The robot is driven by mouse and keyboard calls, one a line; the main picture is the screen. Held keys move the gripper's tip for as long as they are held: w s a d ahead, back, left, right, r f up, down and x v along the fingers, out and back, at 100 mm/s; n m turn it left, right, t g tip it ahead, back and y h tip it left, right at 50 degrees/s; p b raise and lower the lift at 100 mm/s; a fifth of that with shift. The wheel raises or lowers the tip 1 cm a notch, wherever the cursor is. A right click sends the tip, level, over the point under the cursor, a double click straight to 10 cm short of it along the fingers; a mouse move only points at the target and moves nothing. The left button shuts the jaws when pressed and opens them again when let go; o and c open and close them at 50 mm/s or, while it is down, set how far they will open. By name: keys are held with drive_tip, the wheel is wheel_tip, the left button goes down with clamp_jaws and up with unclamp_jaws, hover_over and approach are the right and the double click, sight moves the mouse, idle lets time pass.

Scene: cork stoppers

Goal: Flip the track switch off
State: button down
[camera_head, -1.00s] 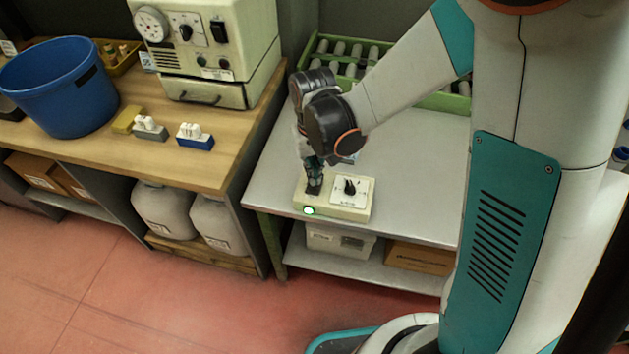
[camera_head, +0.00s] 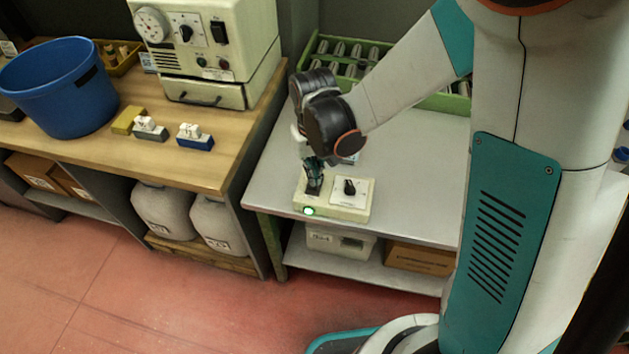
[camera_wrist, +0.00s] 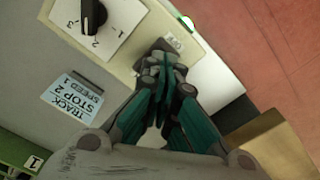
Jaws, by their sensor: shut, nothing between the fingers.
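The track control box (camera_head: 345,213) is a cream box on the grey metal table, with a dark rotary knob (camera_head: 349,187) on a white dial plate. A green lamp (camera_head: 309,211) glows on its front face. My gripper (camera_head: 313,188) is shut and empty, with its fingertips at the left part of the box top, beside the dial. In the wrist view the fingertips (camera_wrist: 166,58) are together over a dark switch (camera_wrist: 163,46) next to a small label. The fingers hide most of the switch, so its position and any contact cannot be told.
A label reading TRACK STOP 2 SPEED (camera_wrist: 73,97) lies on the table beside the box. A green crate of rollers (camera_head: 343,57) stands behind. A wooden bench (camera_head: 105,160) at left holds a blue bucket (camera_head: 62,88) and a cream machine (camera_head: 205,50).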

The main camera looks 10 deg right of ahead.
drive_tip(key=shift+f+b, duration=1.2)
drive_tip(key=shift+f, duration=0.25)
idle(0.7)
drive_tip(key=shift+r, duration=0.15)
drive_tip(key=shift+r+p, duration=2.45)
drive_tip(key=shift+r, duration=1)
